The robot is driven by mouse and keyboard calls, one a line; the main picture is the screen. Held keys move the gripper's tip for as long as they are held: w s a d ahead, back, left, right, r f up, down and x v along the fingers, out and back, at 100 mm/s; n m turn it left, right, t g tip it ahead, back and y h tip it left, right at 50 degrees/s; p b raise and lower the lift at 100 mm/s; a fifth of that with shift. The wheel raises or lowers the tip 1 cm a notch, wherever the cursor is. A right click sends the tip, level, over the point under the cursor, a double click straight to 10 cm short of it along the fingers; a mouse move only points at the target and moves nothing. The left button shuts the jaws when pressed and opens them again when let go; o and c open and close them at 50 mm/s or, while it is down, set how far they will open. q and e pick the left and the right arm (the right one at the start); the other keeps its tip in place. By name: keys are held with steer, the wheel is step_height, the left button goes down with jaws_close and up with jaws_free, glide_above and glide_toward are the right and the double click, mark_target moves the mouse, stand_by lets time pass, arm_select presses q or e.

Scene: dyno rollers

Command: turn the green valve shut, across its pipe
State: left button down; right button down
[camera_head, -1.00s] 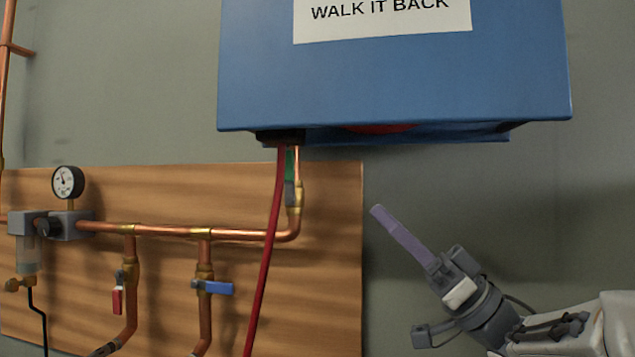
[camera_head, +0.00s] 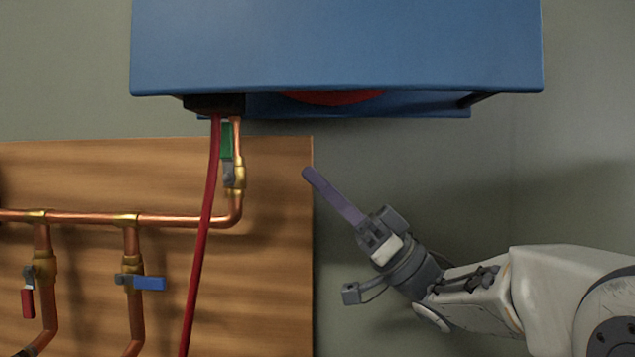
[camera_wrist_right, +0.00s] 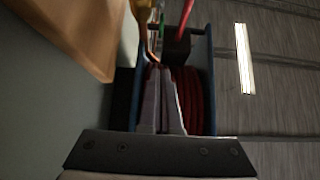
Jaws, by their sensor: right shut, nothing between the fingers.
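The green valve handle (camera_head: 227,141) sits on the vertical copper pipe just under the blue box in the head view. It points up, lying along its pipe. The red hose hangs in front and just left of it. A small bit of green shows in the right wrist view (camera_wrist_right: 163,36), too small to tell its angle. My right gripper (camera_head: 309,174) is shut and empty. It is right of the valve and a little lower, beyond the board's right edge, pointing up and left. Its fingers also show together in the wrist view (camera_wrist_right: 163,80). My left gripper is not in view.
The blue box (camera_head: 330,45) overhangs the valve from above. The red hose (camera_head: 202,240) hangs down past the horizontal copper pipe (camera_head: 175,221). A blue-handled valve (camera_head: 149,283) and a red-handled valve (camera_head: 28,303) sit lower left on the wooden board (camera_head: 270,270).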

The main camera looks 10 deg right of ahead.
mark_target(232, 130)
steer(key=a+r, duration=0.1)
steer(key=a, duration=0.2)
steer(key=a+r+p, duration=0.1)
steer(key=a+r, duration=0.1)
steer(key=w+a+r+p, duration=0.1)
steer(key=a, duration=0.2)
steer(key=shift+w+a+r, duration=0.1)
steer(key=shift+a+r, duration=0.1)
steer(key=shift+a, duration=0.15)
steer(key=shift+p, duration=0.3)
